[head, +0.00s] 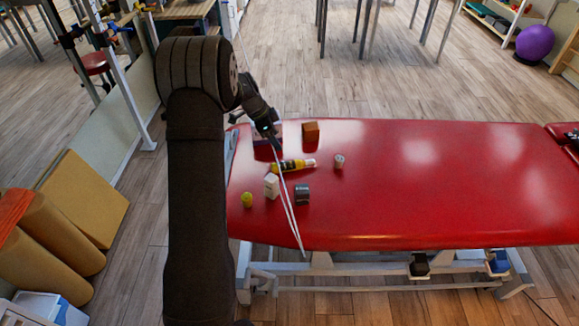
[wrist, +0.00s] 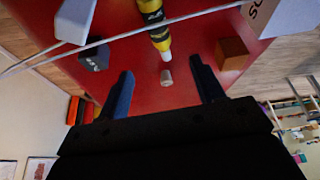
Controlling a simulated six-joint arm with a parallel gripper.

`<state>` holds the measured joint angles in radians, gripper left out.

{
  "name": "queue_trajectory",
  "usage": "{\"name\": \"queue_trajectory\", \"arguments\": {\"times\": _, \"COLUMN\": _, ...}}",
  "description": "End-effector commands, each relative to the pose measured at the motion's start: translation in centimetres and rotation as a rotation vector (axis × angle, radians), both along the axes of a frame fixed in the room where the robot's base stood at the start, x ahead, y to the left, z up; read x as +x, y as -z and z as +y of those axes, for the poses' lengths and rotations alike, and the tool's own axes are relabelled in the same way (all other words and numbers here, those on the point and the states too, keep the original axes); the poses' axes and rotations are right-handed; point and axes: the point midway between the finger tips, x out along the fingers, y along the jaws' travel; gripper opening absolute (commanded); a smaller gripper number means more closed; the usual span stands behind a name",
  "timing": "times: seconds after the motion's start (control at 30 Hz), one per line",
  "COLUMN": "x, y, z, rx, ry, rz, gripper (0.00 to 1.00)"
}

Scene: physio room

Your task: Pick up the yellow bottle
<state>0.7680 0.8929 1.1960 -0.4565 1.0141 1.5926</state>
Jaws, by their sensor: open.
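The yellow bottle (head: 297,165) lies on its side on the red treatment table, with a dark label band and a pale tip pointing right. In the wrist view the yellow bottle (wrist: 158,35) is at the top centre, its white tip towards me and its far end cut off by the frame. My gripper (head: 270,138) is above the table's left part, up and left of the bottle in the head view. In the wrist view my gripper (wrist: 163,88) has its two dark fingers wide apart with nothing held between them. The bottle lies beyond the fingertips.
On the red table (head: 440,190) stand a brown block (head: 310,132), a small beige cylinder (head: 339,161), a white box (head: 271,186), a grey box (head: 301,195) and a yellow-green cylinder (head: 247,200). Thin white cables cross near the bottle. The table's right side is clear.

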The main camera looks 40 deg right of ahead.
Motion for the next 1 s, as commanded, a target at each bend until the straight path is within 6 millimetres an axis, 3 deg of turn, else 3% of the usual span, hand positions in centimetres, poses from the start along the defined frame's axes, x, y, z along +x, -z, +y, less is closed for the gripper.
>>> {"name": "queue_trajectory", "arguments": {"times": 0.33, "x": -1.5, "y": 6.9, "z": -2.3, "rx": 0.002, "ry": -0.001, "rz": 0.002, "gripper": 0.62}}
{"name": "queue_trajectory", "arguments": {"times": 0.67, "x": -1.8, "y": 9.0, "z": -2.9, "rx": 0.001, "ry": -0.003, "rz": 0.001, "gripper": 0.62}}
{"name": "queue_trajectory", "arguments": {"times": 1.0, "x": -2.6, "y": 13.3, "z": -3.7, "rx": 0.001, "ry": -0.002, "rz": 0.000, "gripper": 0.62}}
